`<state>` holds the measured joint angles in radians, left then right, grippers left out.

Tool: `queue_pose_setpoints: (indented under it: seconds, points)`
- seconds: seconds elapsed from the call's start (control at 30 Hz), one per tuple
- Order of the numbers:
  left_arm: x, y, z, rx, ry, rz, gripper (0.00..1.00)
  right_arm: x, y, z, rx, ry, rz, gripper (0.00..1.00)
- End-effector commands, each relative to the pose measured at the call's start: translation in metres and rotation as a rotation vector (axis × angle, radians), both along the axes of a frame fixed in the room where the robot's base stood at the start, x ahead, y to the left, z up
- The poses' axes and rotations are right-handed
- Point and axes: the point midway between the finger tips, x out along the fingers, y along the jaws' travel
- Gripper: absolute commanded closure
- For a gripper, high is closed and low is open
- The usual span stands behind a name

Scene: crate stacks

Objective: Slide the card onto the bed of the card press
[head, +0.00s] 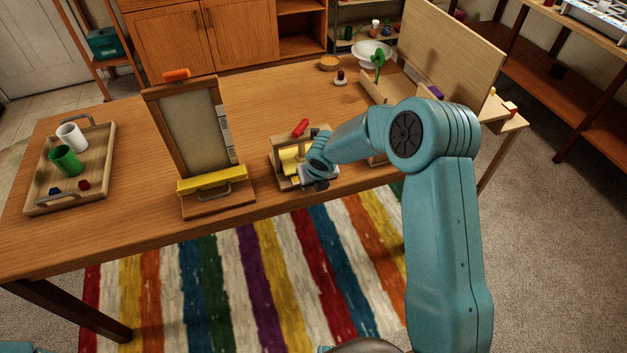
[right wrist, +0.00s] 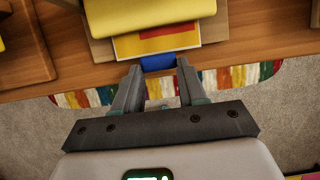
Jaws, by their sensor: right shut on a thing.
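The card press (head: 277,163) stands near the table's front edge, with a red handle (head: 300,128) on top and a yellow pressing block. In the right wrist view the yellow block (right wrist: 150,12) covers the far part of a red, yellow and white card (right wrist: 160,42). The card's near strip shows over the wooden bed (right wrist: 101,48); its far edge is hidden. My right gripper (right wrist: 158,72) is shut on the card's blue tab (right wrist: 158,63) at the front of the press. In the head view this gripper (head: 318,182) is partly hidden by its own wrist. My left gripper is not in view.
A wooden stand with a grey panel (head: 190,130) and yellow bar is left of the press. Further left is a tray (head: 97,150) with a white and a green cup. A wooden box (head: 373,88) and tall board (head: 440,50) stand right. Tabletop behind the press is clear.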

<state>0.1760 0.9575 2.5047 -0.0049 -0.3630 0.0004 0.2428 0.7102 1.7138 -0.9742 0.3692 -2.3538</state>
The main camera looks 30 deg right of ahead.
Motion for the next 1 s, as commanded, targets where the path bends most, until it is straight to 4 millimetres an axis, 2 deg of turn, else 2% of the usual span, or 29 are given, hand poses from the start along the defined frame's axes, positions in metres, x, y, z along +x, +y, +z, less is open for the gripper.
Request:
queue_pose_setpoints:
  seconds: [0.13,0.17,0.23,0.5,0.63,0.77,1.0]
  points:
    - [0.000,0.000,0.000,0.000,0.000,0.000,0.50,-0.001,0.000,-0.001,0.001,0.004,-0.001,0.92]
    - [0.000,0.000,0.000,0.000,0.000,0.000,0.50,-0.001,0.000,-0.002,0.000,0.004,-0.001,0.52]
    - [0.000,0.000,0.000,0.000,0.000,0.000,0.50,-0.001,0.000,-0.002,0.001,0.004,-0.001,0.29]
    - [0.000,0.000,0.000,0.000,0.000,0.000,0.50,-0.001,0.000,-0.001,0.001,0.003,0.000,0.29]
    - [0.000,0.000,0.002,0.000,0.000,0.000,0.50,-0.003,0.001,0.008,0.000,0.001,0.000,0.29]
    - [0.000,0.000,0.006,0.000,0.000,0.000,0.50,-0.012,0.002,0.032,-0.001,-0.001,-0.001,0.29]
    - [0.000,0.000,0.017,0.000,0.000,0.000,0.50,-0.036,0.008,0.093,-0.001,-0.002,-0.001,0.29]
